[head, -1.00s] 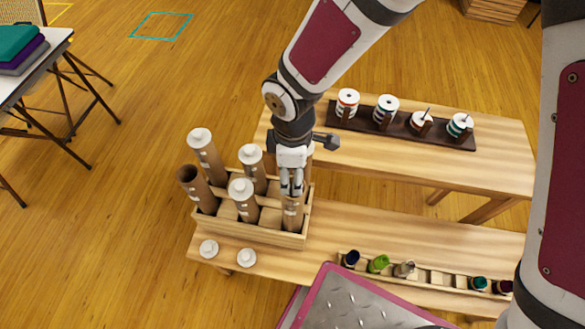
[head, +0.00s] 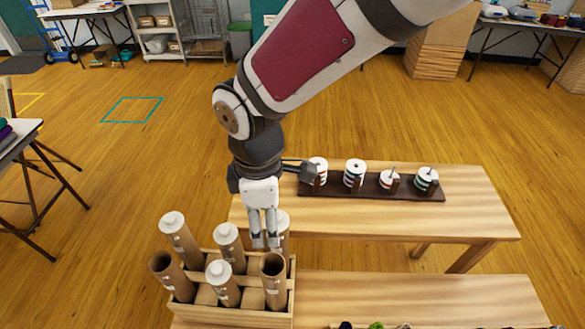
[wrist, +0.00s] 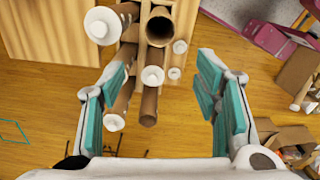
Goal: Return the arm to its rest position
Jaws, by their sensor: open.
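My gripper (head: 265,241) points down, raised above the tubes at the right part of the wooden tube crate (head: 236,316). In the wrist view my gripper (wrist: 160,97) shows its two teal-padded fingers spread apart with nothing held between them. Several cardboard tubes stand in the crate. An open-topped tube (head: 273,283) is at the front right, and another open-topped tube (head: 166,270) is at the left. White-capped tubes (head: 228,245) stand among them. One capped tube behind my gripper is partly hidden by the fingers.
A dark rack (head: 330,190) of spools stands on the rear wooden bench (head: 460,213). The front bench (head: 420,299) carries the crate and small jars at the lower edge. A table (head: 22,140) stands at the left. The floor (head: 130,185) left of the benches is clear.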

